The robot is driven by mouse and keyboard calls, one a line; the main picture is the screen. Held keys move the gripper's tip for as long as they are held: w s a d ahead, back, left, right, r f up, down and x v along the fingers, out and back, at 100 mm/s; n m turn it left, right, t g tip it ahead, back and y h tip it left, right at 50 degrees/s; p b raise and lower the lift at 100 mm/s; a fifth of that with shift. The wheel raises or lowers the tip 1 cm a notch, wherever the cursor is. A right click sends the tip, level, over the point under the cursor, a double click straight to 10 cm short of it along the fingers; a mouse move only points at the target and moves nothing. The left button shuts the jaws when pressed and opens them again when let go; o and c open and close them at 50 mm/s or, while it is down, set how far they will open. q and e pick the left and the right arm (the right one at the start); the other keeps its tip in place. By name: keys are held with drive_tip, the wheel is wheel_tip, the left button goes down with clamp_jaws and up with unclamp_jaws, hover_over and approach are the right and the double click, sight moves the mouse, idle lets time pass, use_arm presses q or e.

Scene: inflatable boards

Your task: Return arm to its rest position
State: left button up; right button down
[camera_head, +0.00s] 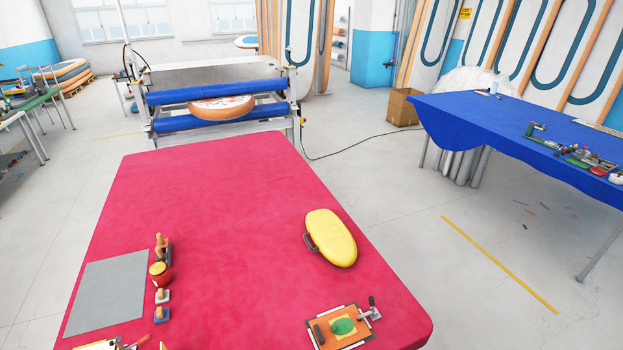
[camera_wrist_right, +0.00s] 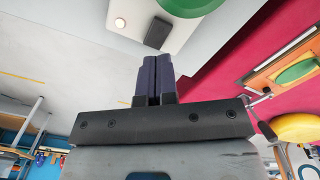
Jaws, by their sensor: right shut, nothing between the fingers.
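My right gripper (camera_wrist_right: 153,88) shows in the right wrist view, with its two dark fingers together and nothing between them. It is apart from the things around it in that view. The head view shows neither of my grippers. My left gripper is in no view.
A red-covered table (camera_head: 215,190) fills the middle of the head view. A yellow padded board (camera_head: 331,238), an orange board with a green patch (camera_head: 343,326), a grey sheet (camera_head: 105,292) and small tools lie on it. A roller machine (camera_head: 215,100) stands behind; a blue-covered table (camera_head: 480,115) stands right.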

drive_tip(key=n, duration=0.2)
drive_tip(key=shift+s+d+n+g+h, duration=0.3)
drive_tip(key=shift+d+n, duration=0.1)
drive_tip(key=w+a+r+n+t, duration=0.3)
drive_tip(key=a+r+n, duration=0.15)
drive_tip(key=r, duration=0.35)
drive_tip(key=w+a+r+n+t, duration=0.25)
drive_tip(key=r+n, duration=0.25)
drive_tip(key=r, duration=0.4)
drive_tip(key=s+a+r+n+t+p, duration=0.1)
drive_tip(key=s+a+r+t+p, duration=0.3)
drive_tip(key=r, duration=0.7)
drive_tip(key=s+r+m, duration=0.2)
drive_tip(key=s+r, duration=0.2)
drive_tip(key=s, duration=0.8)
drive_tip(key=s+f+m+g+p, duration=0.1)
drive_tip(key=s+f, duration=0.3)
drive_tip(key=s, duration=0.4)
drive_tip(key=s+d+f+m+g+p, duration=0.1)
drive_tip(key=s+f+g, duration=0.3)
drive_tip(key=s, duration=0.4)
drive_tip(key=shift+s+f+y, duration=0.15)
drive_tip(key=shift+s+y, duration=0.15)
drive_tip(key=shift+y, duration=0.1)
